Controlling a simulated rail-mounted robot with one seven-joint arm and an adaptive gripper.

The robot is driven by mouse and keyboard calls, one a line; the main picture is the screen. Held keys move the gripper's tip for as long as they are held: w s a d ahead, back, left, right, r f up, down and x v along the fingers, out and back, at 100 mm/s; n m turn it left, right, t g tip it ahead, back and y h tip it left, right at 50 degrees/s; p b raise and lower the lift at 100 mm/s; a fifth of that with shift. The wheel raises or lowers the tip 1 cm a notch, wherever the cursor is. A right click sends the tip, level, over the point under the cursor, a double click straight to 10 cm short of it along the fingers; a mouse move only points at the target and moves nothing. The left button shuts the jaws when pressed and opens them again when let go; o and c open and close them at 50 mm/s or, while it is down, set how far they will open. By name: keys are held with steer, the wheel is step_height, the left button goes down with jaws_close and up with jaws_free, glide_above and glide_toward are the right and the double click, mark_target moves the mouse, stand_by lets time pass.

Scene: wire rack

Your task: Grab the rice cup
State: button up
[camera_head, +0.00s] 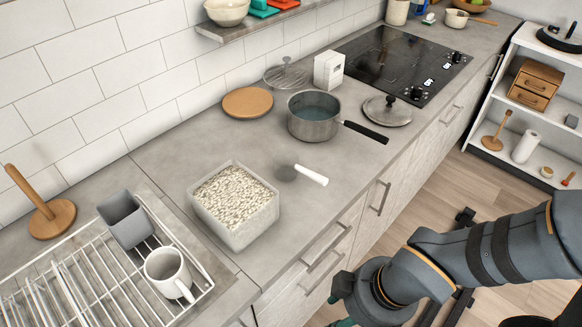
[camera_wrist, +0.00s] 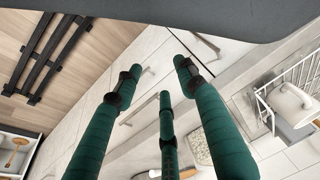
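A square pale container full of rice (camera_head: 234,205) stands on the grey counter, left of centre; it also shows in the wrist view (camera_wrist: 197,147). To its right lies a small scoop-like cup with a white handle (camera_head: 312,175) and a dull grey bowl. I cannot tell for sure whether this scoop is the rice cup. My gripper (camera_wrist: 158,76) has green fingers spread apart with nothing between them. It is in front of the drawer fronts, away from the counter things. In the head view my arm hides most of it.
A wire dish rack (camera_head: 197,302) at the left holds a white mug (camera_head: 165,270) and a grey cup (camera_head: 125,220). A pot (camera_head: 313,120), a lid (camera_head: 387,110) and a round wooden board (camera_head: 247,103) stand behind. The counter around the scoop is clear.

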steer(key=shift+c, duration=0.9)
steer(key=shift+c, duration=1)
